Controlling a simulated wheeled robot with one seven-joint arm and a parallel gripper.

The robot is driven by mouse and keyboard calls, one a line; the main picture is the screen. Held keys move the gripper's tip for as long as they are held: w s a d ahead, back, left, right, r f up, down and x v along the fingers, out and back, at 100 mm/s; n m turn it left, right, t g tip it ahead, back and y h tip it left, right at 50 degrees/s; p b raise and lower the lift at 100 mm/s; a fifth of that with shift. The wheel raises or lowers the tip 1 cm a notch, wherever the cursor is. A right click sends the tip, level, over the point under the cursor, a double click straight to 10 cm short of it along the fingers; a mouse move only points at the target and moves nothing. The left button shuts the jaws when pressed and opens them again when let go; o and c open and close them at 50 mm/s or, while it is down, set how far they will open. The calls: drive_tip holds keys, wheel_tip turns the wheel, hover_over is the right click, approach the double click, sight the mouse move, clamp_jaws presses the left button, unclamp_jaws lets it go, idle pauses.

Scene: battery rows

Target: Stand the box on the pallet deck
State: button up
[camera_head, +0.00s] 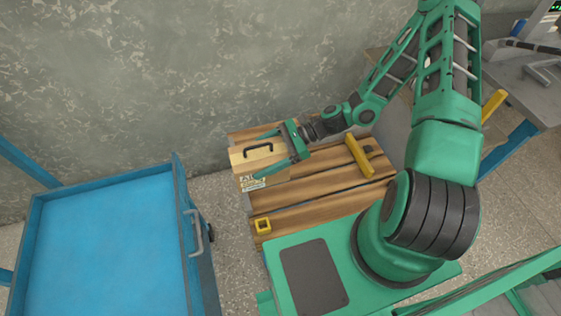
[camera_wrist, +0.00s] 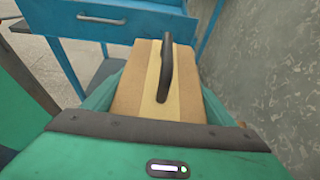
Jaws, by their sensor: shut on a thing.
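The box (camera_head: 258,157) is cardboard brown with a dark handle on top and a printed label on its side. It is upright at the far left end of the wooden pallet deck (camera_head: 319,190). My gripper (camera_head: 271,159) is shut on the box, with a green finger on either side of it. In the wrist view the box (camera_wrist: 161,85) fills the space between the fingers, handle up. Whether its underside touches the deck is hidden.
A blue cart (camera_head: 112,240) with a grey handle stands to the left of the pallet. A grey wall is behind. A workbench (camera_head: 515,85) stands at the right.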

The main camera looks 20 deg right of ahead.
drive_tip(key=shift+w+d+f, duration=0.35)
drive_tip(key=shift+d+f, duration=1.3)
drive_tip(key=shift+d, duration=0.05)
drive_tip(key=shift+w+d+f, duration=0.4)
drive_tip(key=shift+d+f, duration=1.25)
drive_tip(key=shift+f, duration=0.05)
drive_tip(key=shift+w+d+f, duration=0.35)
drive_tip(key=shift+d+f, duration=1.3)
drive_tip(key=shift+d, duration=0.05)
drive_tip(key=o, duration=2.1)
drive_tip(key=shift+f, duration=0.15)
